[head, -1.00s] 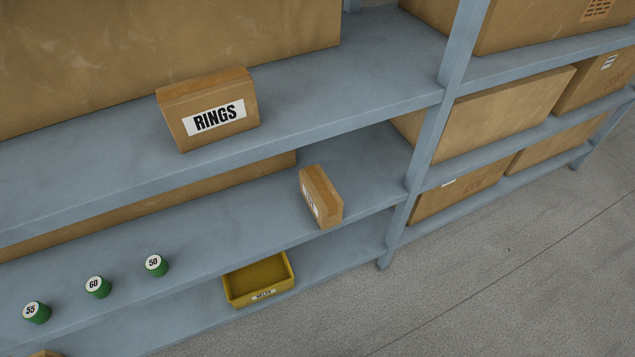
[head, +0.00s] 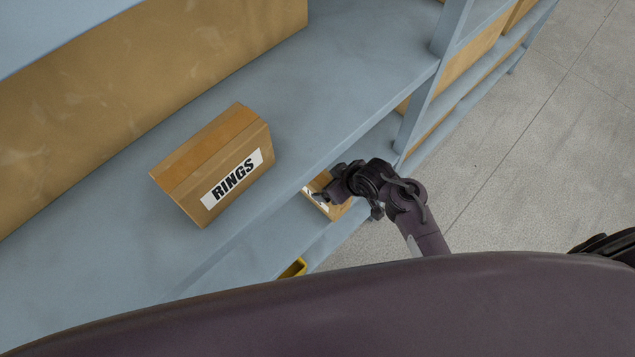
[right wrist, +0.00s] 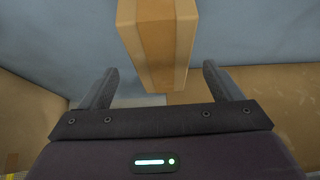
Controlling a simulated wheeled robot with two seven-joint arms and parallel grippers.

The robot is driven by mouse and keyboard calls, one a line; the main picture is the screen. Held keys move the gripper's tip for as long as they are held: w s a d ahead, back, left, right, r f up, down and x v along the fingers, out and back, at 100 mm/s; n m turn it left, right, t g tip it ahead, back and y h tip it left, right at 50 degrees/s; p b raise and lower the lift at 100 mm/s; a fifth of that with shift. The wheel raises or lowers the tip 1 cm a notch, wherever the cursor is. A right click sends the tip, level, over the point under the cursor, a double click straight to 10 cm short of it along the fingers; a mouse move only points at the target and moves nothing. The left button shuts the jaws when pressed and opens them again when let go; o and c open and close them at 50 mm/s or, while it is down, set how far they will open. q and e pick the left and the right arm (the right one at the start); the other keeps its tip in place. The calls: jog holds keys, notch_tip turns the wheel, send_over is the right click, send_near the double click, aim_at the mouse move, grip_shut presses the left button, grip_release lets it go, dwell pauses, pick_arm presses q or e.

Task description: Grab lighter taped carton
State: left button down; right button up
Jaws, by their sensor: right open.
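A small brown carton (head: 322,204) with a white label sits on the lower shelf, partly hidden behind my right gripper (head: 352,184). My left gripper is not in view.
A large brown box (head: 130,95) fills the back of the upper shelf (head: 350,60). A blue-grey rack post (head: 425,95) stands right of the small carton. A yellow bin (head: 293,268) shows lower down. The floor at right is clear.

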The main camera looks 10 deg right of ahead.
aim_at(323, 185)
jog(key=x, duration=0.6)
jog(key=shift+a+f, duration=0.1)
jog(key=shift+f, duration=0.3)
jog(key=shift+c, duration=0.3)
jog(key=c, duration=1.2)
jog(key=shift+r, duration=0.1)
jog(key=shift+c, duration=0.8)
jog(key=shift+r, duration=0.15)
